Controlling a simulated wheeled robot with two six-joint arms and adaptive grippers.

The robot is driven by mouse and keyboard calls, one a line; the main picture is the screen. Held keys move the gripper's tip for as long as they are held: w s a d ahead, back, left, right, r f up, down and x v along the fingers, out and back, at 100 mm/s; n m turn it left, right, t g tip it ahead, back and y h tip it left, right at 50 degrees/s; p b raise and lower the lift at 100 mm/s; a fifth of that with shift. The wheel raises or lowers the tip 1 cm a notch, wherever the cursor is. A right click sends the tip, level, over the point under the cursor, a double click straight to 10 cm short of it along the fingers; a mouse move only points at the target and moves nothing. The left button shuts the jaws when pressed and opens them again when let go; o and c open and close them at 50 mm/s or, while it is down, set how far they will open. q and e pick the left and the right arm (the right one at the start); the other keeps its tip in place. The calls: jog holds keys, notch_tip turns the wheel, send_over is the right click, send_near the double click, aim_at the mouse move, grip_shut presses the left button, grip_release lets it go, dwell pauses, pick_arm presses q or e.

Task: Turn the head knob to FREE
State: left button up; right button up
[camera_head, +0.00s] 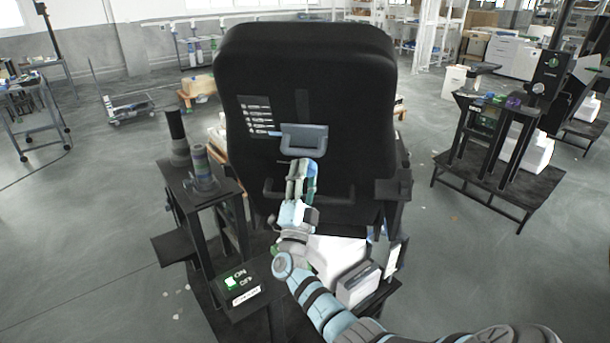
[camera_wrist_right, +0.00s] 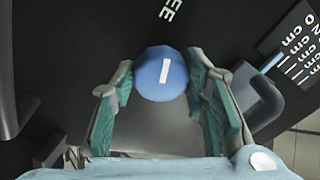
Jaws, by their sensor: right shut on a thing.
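The head knob (camera_wrist_right: 162,73) is a round blue knob with a white line on a black panel. In the right wrist view the line runs nearly up and down the picture, roughly toward white lettering (camera_wrist_right: 172,10) ending in "EE" at the top edge. My right gripper (camera_wrist_right: 160,78) has its green-padded fingers on both sides of the knob and is shut on it. Another white label (camera_wrist_right: 122,68) is partly hidden by the left finger. In the head view my right gripper (camera_head: 303,168) reaches the tall black column (camera_head: 305,60), hiding the knob. My left gripper is not in view.
A grey-blue handle (camera_head: 304,139) sits just above my gripper, close beside the right finger in the wrist view. A white cm scale (camera_head: 258,115) is on the panel. An ON/OFF switch box (camera_head: 240,284) stands lower left, a black stand (camera_head: 500,165) at right.

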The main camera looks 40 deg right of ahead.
jog(key=o, duration=1.1)
jog(key=shift+o, duration=0.2)
jog(key=v, duration=1.2)
